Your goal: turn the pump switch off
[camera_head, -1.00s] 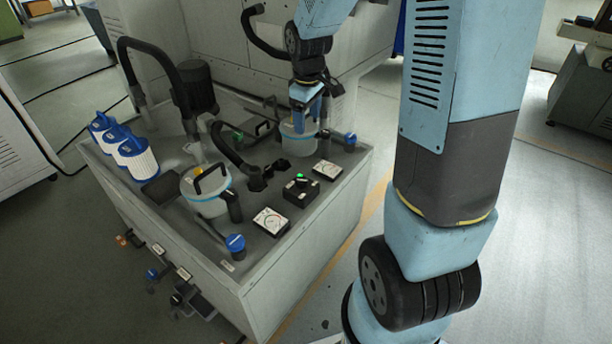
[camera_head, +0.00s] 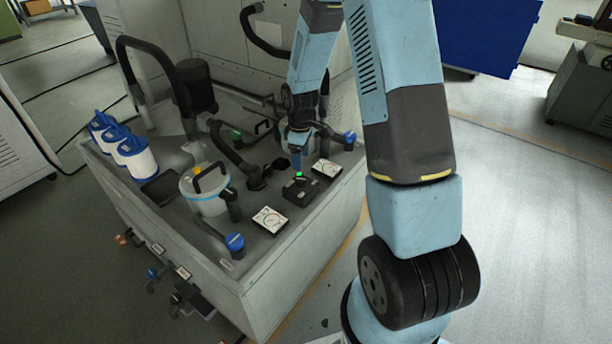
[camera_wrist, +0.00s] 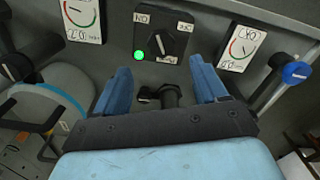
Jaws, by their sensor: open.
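The pump switch (camera_wrist: 163,43) is a black rotary knob on a dark square plate with small white labels. A green lamp (camera_wrist: 139,55) glows at its lower left in the wrist view. In the head view the switch box (camera_head: 300,189) sits on the tank top between two gauges, its green lamp lit. My gripper (camera_wrist: 162,78) is open and empty, its two blue fingers apart, just short of the switch and not seen touching it. In the head view my gripper (camera_head: 297,163) is just behind the switch box.
A gauge (camera_wrist: 241,48) stands right of the switch and another (camera_wrist: 80,14) left of it. A blue-handled valve (camera_wrist: 296,72) is at the right. A lidded canister (camera_head: 205,190), black hoses and blue-white filters (camera_head: 136,158) occupy the tank's left side.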

